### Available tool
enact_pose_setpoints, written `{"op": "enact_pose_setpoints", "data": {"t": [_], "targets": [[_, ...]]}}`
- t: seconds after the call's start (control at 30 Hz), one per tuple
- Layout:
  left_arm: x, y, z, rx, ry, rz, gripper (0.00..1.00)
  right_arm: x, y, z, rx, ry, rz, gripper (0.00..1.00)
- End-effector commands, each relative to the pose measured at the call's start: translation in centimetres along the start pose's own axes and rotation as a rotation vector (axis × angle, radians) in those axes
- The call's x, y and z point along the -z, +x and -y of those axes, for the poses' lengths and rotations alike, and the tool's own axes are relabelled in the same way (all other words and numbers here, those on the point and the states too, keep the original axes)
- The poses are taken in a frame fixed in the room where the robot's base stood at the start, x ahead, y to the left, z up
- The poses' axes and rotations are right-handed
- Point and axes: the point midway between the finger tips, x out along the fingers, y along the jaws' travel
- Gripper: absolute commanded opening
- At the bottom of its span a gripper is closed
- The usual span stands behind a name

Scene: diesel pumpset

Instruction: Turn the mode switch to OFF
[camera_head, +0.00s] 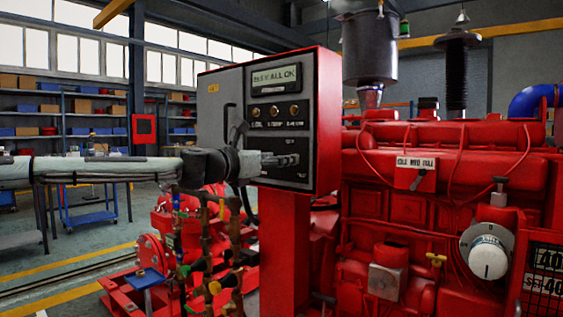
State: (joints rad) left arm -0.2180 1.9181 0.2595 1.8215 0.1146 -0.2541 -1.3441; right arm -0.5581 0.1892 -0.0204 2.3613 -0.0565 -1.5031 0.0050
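The red control box (328,120) stands on a red post, with a dark panel (293,132) on its front. The panel has a display (275,77) reading "ALL OK" and a row of three round amber lamps (274,111). My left gripper (292,160) reaches in from the left, with its fingers in front of the panel's lower part, below the lamps. The mode switch cannot be made out; the fingers cover part of that area. Whether they touch or grip anything there cannot be told. My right gripper is not in view.
The red engine (440,190) fills the right side, with a speed lever plate (416,173) and a white round dial (488,257). Pipes with valves (205,250) stand below my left arm. Shelves (65,125) and a blue cart (90,205) are at the back left.

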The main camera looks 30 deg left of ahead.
Motion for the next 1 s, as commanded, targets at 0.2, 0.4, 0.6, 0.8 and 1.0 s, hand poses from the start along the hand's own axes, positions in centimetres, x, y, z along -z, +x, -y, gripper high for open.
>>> {"op": "enact_pose_setpoints", "data": {"t": [0.2,0.4,0.6,0.8,1.0], "targets": [[0.2,1.2,0.1,0.002,0.000,-0.002,0.59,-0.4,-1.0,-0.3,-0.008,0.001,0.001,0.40],[0.1,1.4,0.1,0.003,-0.001,0.000,0.59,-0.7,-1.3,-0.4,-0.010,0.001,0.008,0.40],[0.1,1.4,0.1,0.003,-0.001,0.000,0.52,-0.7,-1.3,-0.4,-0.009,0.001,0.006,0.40],[0.1,1.4,0.1,0.003,-0.001,0.000,0.28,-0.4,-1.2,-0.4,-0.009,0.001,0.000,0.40],[0.1,1.4,0.2,0.003,-0.001,0.000,0.09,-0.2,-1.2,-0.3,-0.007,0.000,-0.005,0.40]]}}
